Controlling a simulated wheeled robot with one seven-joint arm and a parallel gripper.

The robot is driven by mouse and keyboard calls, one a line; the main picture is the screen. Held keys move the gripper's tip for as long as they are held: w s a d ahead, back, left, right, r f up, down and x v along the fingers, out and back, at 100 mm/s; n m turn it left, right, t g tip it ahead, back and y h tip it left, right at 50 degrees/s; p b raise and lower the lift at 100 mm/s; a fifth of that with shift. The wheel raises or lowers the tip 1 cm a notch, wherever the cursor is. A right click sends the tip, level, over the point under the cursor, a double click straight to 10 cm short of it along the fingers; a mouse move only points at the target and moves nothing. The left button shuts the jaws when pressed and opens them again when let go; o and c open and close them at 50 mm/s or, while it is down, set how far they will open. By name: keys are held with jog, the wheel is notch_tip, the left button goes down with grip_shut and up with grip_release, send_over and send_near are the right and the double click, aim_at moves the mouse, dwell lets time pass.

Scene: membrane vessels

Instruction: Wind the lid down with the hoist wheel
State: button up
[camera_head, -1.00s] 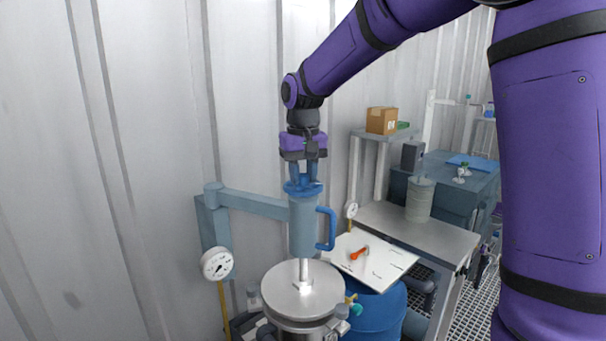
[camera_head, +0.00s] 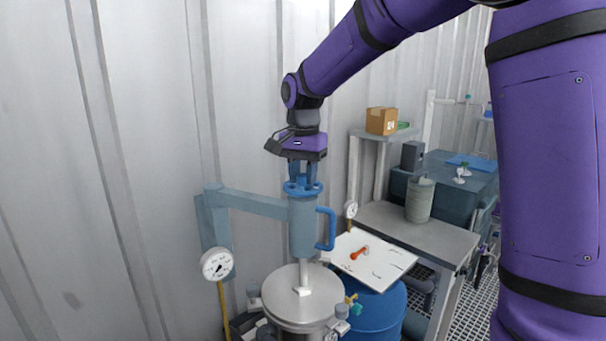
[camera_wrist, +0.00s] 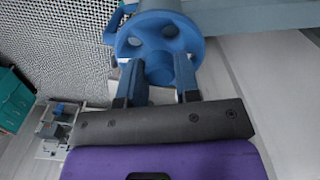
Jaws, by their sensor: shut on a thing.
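The blue hoist wheel (camera_head: 303,187) sits on top of the grey-blue hoist cylinder (camera_head: 303,228), which hangs on a swing arm. My gripper (camera_head: 302,178) points down and is shut on the wheel. In the wrist view my gripper's fingers (camera_wrist: 160,85) reach the wheel (camera_wrist: 158,42), which shows holes in its face. The round metal lid (camera_head: 290,308) hangs from the rod below the cylinder, over the vessel. I cannot tell whether the lid touches the vessel's rim.
A blue D-shaped handle (camera_head: 331,229) sticks out right of the cylinder. A dial gauge (camera_head: 217,264) is at the left. A white board (camera_head: 385,268) with an orange-handled tool lies on a blue drum (camera_head: 380,312). A metal bench (camera_head: 430,238) stands at the right.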

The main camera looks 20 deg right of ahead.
aim_at(303, 174)
dwell(0.4)
jog(key=o, duration=0.9)
notch_tip(303, 174, up, 11)
jog(key=shift+f, duration=0.1)
